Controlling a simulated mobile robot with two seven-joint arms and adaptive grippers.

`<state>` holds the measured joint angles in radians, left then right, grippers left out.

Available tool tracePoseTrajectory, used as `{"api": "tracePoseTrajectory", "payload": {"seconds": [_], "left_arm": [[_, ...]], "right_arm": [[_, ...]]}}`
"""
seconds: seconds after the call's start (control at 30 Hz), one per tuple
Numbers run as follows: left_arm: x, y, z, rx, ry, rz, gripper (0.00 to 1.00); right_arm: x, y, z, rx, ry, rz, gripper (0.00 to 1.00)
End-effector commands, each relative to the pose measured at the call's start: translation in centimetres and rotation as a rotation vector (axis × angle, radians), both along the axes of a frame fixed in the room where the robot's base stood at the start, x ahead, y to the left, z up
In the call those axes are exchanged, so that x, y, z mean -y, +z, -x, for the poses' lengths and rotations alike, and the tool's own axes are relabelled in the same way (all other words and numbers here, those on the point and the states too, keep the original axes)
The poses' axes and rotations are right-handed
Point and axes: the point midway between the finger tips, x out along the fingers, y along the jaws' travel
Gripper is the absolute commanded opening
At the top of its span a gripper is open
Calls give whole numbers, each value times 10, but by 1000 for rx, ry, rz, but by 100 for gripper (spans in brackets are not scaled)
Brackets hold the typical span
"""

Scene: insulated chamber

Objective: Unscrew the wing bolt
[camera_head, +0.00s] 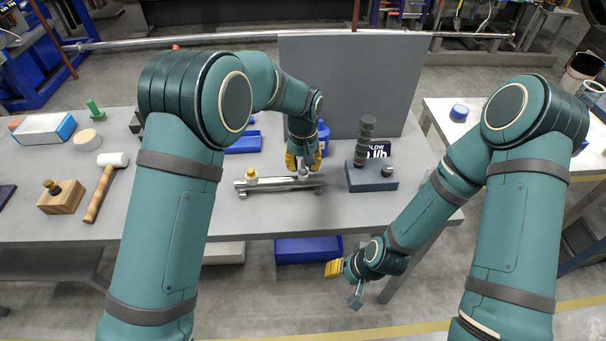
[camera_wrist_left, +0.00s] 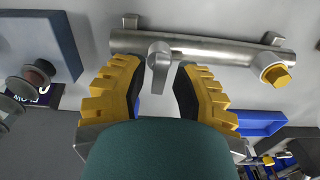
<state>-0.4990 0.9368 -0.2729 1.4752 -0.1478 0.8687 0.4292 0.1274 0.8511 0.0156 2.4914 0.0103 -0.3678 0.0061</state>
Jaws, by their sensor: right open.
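A metal pipe fitting (camera_head: 282,185) lies across the grey table, and it also shows in the left wrist view (camera_wrist_left: 215,47). A yellow-capped stub (camera_wrist_left: 276,75) sits near one pipe end, at the left in the head view. My left gripper (camera_head: 303,165) is over the pipe. In the wrist view its yellow-backed fingers (camera_wrist_left: 158,78) stand apart on both sides of the wing piece, with narrow gaps. My right gripper (camera_head: 335,269) is open and empty, in front of the table edge.
A grey block with a dark ribbed post (camera_head: 372,179) stands right of the pipe. A mallet (camera_head: 105,187) and wooden block (camera_head: 61,197) lie at the left. A blue tray (camera_head: 243,143) and upright grey panel (camera_head: 352,85) are behind.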

Motion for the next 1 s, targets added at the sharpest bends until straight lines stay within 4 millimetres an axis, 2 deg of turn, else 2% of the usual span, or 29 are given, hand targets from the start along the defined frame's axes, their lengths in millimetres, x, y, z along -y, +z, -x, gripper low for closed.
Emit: {"api": "tracePoseTrajectory", "payload": {"seconds": [0.5,0.97,1.0], "left_arm": [[1,50,-1,2,-2,1,29],[0,50,-1,2,-1,1,29],[0,50,-1,2,-1,1,32]], "right_arm": [[0,33,0,0,0,0,47],[0,33,0,0,0,0,47],[0,33,0,0,0,0,47]]}}
